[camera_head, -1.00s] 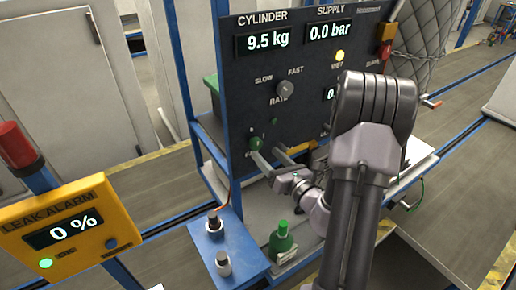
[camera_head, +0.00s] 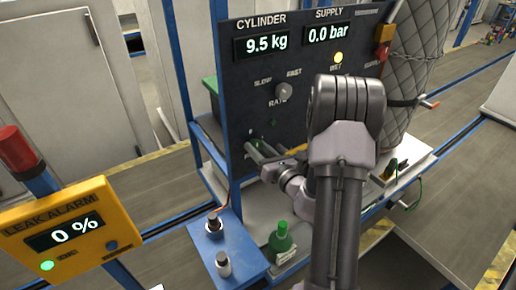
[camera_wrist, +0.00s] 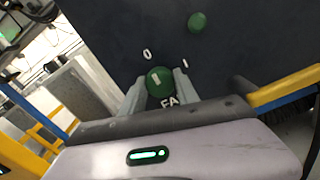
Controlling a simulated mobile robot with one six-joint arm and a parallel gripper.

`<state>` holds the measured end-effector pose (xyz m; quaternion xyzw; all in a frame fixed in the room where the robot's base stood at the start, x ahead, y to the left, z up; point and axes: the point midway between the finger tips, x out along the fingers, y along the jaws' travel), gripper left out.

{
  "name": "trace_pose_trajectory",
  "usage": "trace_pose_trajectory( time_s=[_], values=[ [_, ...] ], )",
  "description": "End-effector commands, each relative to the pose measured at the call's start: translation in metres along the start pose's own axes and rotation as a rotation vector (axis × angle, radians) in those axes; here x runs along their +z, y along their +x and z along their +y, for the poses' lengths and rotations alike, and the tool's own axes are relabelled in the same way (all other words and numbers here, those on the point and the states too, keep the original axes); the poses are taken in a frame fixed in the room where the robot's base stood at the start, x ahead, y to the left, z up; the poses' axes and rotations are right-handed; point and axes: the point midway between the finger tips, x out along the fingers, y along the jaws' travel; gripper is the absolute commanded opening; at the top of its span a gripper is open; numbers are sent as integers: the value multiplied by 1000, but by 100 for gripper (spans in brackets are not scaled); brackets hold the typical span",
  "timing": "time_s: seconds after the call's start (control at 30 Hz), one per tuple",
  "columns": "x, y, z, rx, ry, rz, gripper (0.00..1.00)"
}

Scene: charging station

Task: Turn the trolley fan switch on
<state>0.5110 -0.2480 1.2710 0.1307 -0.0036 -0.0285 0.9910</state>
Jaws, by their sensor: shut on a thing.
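The fan switch (camera_wrist: 160,80) is a round green knob with a pale mark on the dark panel. Labels "0" and "I" stand above it, and letters "FA" show below, partly hidden. The pale mark seems to lean towards the "0" side. My gripper (camera_wrist: 160,90) has one finger on each side of the knob and is shut on it. In the head view my gripper (camera_head: 259,153) reaches the lower left of the panel and mostly hides the knob. A dark green lamp (camera_wrist: 197,22) is above the switch in the wrist view.
The panel (camera_head: 235,90) also carries a rate knob (camera_head: 283,91), displays of 9.5 kg and 0.0 bar, and a lit yellow lamp (camera_head: 338,58). A green bottle (camera_head: 281,238) stands below my arm. A yellow leak alarm box (camera_head: 60,235) reads 0 % at left.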

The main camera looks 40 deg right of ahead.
Motion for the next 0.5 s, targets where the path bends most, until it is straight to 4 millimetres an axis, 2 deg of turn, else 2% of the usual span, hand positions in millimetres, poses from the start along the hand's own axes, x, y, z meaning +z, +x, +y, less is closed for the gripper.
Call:
trace_pose_trajectory(
  time_s=[0.27,0.5],
  values=[
    [2,0,0,0,63,0,0],
    [3,0,0,0,238,1,0]
  ],
)
